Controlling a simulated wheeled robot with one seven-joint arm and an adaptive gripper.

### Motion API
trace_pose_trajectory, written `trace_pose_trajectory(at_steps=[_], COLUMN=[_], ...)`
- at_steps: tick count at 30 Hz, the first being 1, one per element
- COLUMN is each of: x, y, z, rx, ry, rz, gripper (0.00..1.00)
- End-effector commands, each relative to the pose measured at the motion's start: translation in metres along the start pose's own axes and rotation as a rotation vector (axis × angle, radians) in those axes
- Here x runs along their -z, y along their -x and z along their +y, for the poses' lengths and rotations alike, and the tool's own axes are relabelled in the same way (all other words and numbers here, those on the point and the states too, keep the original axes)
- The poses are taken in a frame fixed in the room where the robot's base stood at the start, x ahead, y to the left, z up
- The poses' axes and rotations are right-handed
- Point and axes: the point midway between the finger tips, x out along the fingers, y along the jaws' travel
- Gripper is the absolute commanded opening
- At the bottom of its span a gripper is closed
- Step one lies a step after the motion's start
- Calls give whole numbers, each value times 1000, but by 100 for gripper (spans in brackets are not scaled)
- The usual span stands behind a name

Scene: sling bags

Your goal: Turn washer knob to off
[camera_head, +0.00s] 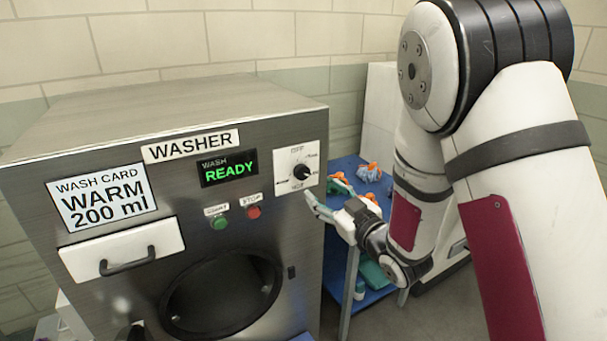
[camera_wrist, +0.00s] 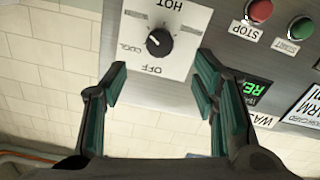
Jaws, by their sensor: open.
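The washer knob (camera_head: 302,172) is black and round, on a white dial plate (camera_head: 291,158) at the right of the washer's front. The head view shows OFF at the plate's top and HOT at its bottom. The wrist view shows the knob (camera_wrist: 159,42) upside down, with a pale mark on its left side; I cannot tell its exact setting. My gripper (camera_wrist: 162,82) is open and empty, its teal fingers spread either side of the knob's line but short of it. In the head view my gripper (camera_head: 324,196) is just right of and below the knob, apart from it.
The washer (camera_head: 170,120) has a READY display (camera_head: 228,168), a green start button (camera_head: 219,223) and a red stop button (camera_head: 253,212) left of the dial. A blue cart (camera_head: 352,168) with small orange and blue items stands behind my gripper.

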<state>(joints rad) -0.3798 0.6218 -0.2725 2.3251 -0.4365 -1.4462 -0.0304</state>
Motion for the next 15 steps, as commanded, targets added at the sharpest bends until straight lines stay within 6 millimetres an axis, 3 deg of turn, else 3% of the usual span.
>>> trace_pose_trajectory(at_steps=[9, 15], x=[0, 0], y=[-63, -94], z=[-1, 0], rx=[2, 0], ry=[1, 1], rz=[1, 0], gripper=[54, 54])
